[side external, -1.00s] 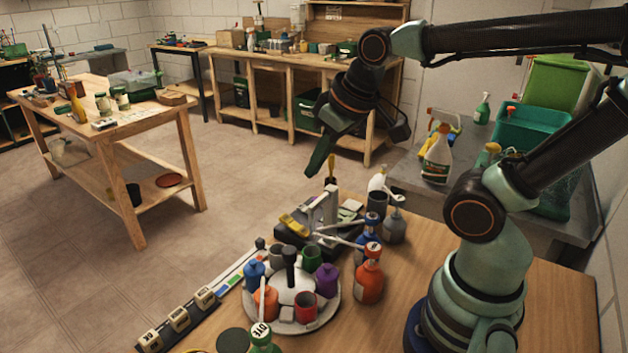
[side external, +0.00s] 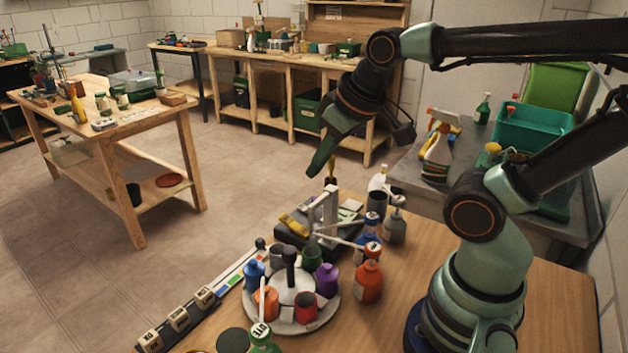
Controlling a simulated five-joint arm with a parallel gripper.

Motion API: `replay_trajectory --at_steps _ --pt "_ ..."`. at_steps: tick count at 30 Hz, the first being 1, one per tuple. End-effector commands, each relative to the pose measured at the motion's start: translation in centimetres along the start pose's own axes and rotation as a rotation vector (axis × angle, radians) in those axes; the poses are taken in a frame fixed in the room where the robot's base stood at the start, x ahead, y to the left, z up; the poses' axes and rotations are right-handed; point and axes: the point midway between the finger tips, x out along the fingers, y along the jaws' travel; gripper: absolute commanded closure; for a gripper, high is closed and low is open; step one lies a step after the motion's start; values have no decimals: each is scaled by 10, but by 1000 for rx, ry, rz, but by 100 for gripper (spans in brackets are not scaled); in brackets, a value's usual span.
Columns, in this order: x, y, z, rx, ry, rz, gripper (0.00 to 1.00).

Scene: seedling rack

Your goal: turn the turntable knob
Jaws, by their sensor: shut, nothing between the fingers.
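The turntable (side external: 328,313) is a round pale disc on the wooden bench, low in the middle of the side external view. A black upright knob (side external: 291,257) rises from its centre. Small pots stand around the knob, among them an orange pot (side external: 265,301), a purple pot (side external: 327,280), a blue pot (side external: 254,274) and a red pot (side external: 305,307). My gripper (side external: 320,168) has dark green fingers pointing down and left. It is shut and empty, in the air well above the knob and apart from it.
A dark stand with a grey upright frame (side external: 329,212) is behind the turntable. Orange (side external: 368,281), blue and grey (side external: 394,229) bottles stand to its right. A strip with labelled blocks (side external: 179,319) runs along the left edge.

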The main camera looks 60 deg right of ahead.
Motion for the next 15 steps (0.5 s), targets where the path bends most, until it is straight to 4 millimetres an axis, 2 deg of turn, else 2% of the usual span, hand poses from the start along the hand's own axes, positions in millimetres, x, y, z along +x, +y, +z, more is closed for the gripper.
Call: replay_trajectory --at_steps 2,3,8,11,15 --pt "0 0 0 0 0 0 100" --pt "0 0 0 0 0 0 96" --pt "1 -2 -1 48 -19 -4 36" --pt "4 -8 -2 166 -68 -6 36" --pt "10 -20 -4 425 -171 15 36"
